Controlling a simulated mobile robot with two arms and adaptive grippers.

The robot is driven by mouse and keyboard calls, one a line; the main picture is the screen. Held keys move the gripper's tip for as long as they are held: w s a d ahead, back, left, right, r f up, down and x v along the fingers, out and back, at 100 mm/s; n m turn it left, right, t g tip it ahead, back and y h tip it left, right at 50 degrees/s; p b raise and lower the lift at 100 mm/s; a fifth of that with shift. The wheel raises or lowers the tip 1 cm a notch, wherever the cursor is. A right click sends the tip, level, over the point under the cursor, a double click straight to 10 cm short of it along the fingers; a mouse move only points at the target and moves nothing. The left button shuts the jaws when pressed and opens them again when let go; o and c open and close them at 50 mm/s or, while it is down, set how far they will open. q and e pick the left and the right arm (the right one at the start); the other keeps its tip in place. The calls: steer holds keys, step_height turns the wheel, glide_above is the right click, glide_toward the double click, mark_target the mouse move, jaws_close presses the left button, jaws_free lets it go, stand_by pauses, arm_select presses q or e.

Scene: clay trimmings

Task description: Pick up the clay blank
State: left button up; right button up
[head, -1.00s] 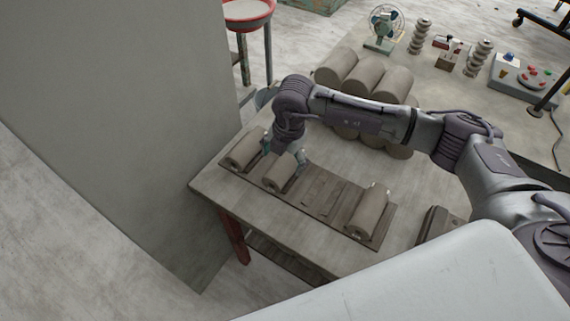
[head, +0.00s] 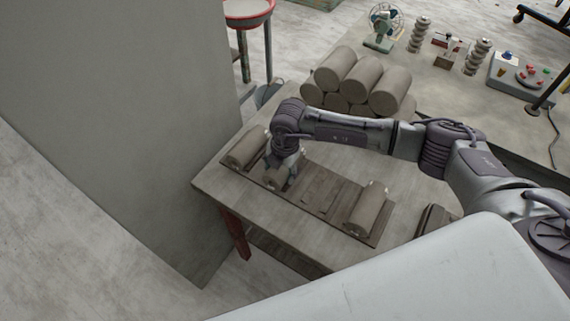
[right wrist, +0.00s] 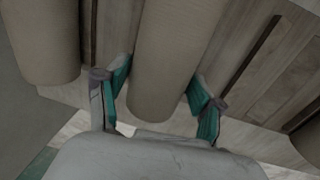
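The clay blank (head: 275,183), a grey-brown cylinder, lies on a slatted wooden board (head: 314,198) between two other cylinders. My right gripper (head: 282,172) is down over it and hides part of it in the head view. In the right wrist view the blank (right wrist: 165,65) runs between the two teal-padded fingers of my gripper (right wrist: 160,88), one on each side. The fingers are spread apart. I cannot tell whether the pads touch the clay. My left gripper is not in view.
Another cylinder (head: 247,148) lies close on the left, and one (head: 367,208) lies at the board's right end. Several larger clay cylinders (head: 360,82) are stacked behind my right arm. A fan (head: 383,27) and a control box (head: 523,72) stand farther back. A grey wall (head: 120,120) rises at left.

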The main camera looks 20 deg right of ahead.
steer(key=c, duration=1.1)
steer(key=shift+w, duration=0.1)
jaws_close()
steer(key=shift+r, duration=0.15)
